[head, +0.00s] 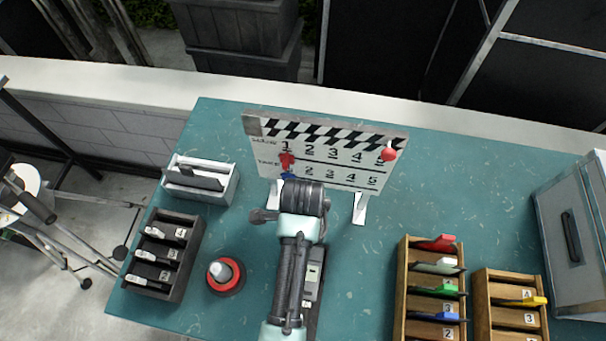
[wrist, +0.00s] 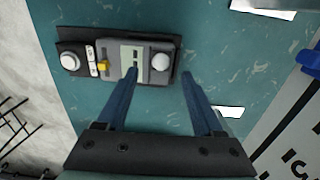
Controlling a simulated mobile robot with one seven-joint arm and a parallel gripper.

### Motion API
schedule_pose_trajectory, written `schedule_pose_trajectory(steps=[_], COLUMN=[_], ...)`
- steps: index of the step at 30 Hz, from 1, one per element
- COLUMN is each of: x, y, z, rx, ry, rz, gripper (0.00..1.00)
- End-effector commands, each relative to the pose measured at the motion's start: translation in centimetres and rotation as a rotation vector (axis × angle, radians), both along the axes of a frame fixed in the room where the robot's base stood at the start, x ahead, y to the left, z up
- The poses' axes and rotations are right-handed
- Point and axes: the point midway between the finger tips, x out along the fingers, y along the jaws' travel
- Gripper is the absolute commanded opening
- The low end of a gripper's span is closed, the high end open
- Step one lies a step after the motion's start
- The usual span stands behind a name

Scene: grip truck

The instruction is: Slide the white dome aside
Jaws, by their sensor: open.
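A dark grey handheld meter (wrist: 135,62) lies on the teal table, with a small display and a yellow slider. A white dome (wrist: 160,62) sits at its right end in the wrist view, and a white round knob (wrist: 70,62) at its left end. My gripper (wrist: 160,74) is open, its two blue fingers apart. The dome shows between the fingertips, and I see no contact; the height gap is hard to tell. In the head view the meter (head: 314,273) is partly hidden by my arm, the dome cannot be made out, and the fingers are hidden.
A clapperboard (head: 330,158) on white feet stands behind my arm. A red round item with a pale top (head: 225,273) and a black slotted tray (head: 165,255) are left. Wooden trays (head: 403,290) and a grey case (head: 575,240) are right. The table between clapperboard and case is clear.

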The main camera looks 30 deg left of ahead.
Motion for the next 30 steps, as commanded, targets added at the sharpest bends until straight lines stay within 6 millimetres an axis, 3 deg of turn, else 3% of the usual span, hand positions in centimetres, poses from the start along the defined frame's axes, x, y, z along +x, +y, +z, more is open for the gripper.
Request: schedule_pose_trajectory(steps=[3,9,21,30], x=[-0.1,0.0,0.0,0.0], y=[0.0,0.0,0.0,0.0], z=[-2.1,-4.1,-4.6,-4.6], rx=[-0.001,0.000,0.001,0.000], ry=[0.004,0.000,-0.002,-0.001], rz=[0.001,0.001,0.001,0.001], gripper=[0.69,0.69,0.67,0.13])
